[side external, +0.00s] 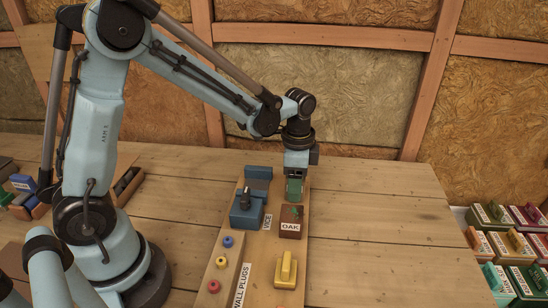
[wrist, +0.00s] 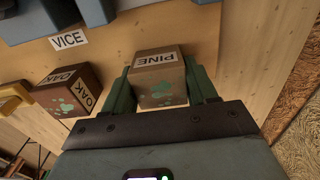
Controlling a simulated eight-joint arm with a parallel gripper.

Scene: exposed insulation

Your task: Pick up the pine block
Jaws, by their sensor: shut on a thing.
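The pine block (wrist: 159,75) is a light brown cube with a white PINE label and pale green marks. In the wrist view it sits between the two green fingers of my gripper (wrist: 163,82), which are shut on its sides. In the side view my gripper (side external: 294,190) points down just behind the oak block, and the pine block is hidden or too small to make out there. I cannot tell whether the pine block touches the board below it.
The darker oak block (side external: 291,222) stands close in front of my gripper on the wooden board (side external: 262,240). A blue vice (side external: 247,212) is to the left. A yellow piece (side external: 287,268) and wall plugs lie nearer. Labelled boxes (side external: 505,245) stand far right; the table between is clear.

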